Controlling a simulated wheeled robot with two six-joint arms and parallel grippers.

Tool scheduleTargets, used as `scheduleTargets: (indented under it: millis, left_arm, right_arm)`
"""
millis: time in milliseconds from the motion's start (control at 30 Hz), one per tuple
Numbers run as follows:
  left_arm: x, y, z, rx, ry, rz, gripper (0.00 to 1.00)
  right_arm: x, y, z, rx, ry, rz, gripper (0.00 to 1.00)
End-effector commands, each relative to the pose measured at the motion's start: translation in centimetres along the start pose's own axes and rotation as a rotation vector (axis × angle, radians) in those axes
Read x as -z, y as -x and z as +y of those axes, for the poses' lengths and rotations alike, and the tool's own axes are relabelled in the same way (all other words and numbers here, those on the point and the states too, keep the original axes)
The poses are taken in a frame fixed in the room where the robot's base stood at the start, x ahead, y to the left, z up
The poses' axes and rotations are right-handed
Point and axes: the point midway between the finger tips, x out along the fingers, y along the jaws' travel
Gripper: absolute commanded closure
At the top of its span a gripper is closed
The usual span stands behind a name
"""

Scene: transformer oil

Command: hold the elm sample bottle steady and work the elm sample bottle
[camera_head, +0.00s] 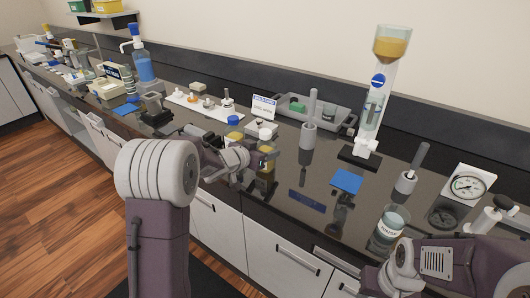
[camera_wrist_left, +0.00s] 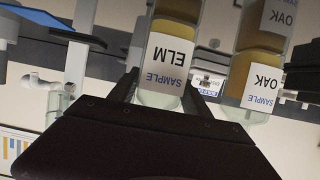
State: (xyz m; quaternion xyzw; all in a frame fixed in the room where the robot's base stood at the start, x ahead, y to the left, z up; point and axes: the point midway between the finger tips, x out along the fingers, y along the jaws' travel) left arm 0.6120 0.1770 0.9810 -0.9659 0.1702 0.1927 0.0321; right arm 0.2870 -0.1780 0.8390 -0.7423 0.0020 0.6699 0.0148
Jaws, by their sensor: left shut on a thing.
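The elm sample bottle (camera_wrist_left: 168,60), with amber oil and a white ELM label, is between the fingers of my left gripper (camera_head: 266,158). My left gripper is shut on it. The bottle (camera_head: 267,153) is partly hidden by the gripper in the head view. The wrist view shows it upside down, with its reflection in the glossy counter beyond the label. The bottle's neck and top are mostly hidden there. An oak sample bottle (camera_wrist_left: 252,80) stands close beside it. My right arm comes in at the lower right; its fingers cannot be made out.
A blue-capped bottle (camera_head: 235,123) stands just behind the gripper. A grey tray (camera_head: 312,112), a cylinder stand with a tall amber vessel (camera_head: 390,48), a blue mat (camera_head: 346,181), a labelled beaker (camera_head: 391,222) and a dial gauge (camera_head: 468,186) are on the dark counter (camera_head: 285,222).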

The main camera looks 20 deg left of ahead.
Motion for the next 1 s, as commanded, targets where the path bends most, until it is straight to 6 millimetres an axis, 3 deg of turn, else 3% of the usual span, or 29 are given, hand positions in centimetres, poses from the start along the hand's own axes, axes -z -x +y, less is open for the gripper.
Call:
scheduleTargets:
  millis: [133, 167, 233, 633, 1000]
  left_arm:
    - [-0.2, -0.1, 0.0, 0.000, 0.000, 0.002, 1.00]
    - [-0.3, -0.1, 0.0, 0.000, 0.000, 0.000, 0.38]
    - [-0.2, -0.1, 0.0, 0.000, 0.000, 0.000, 0.22]
    - [0.2, 0.7, -0.1, 0.002, 0.001, 0.001, 0.22]
    - [0.4, 8.9, -0.1, 0.004, 0.002, 0.001, 0.22]
  right_arm:
    - [0.0, -0.2, 0.0, 0.000, 0.000, 0.000, 0.64]
    - [0.0, -0.2, 0.0, 0.000, 0.000, 0.000, 0.64]
    - [0.0, -0.1, 0.0, 0.000, 0.000, 0.000, 0.64]
    - [0.0, 0.2, 0.0, 0.000, 0.000, 0.000, 0.64]
    - [0.2, 2.0, 0.0, 0.000, 0.000, 0.000, 0.64]
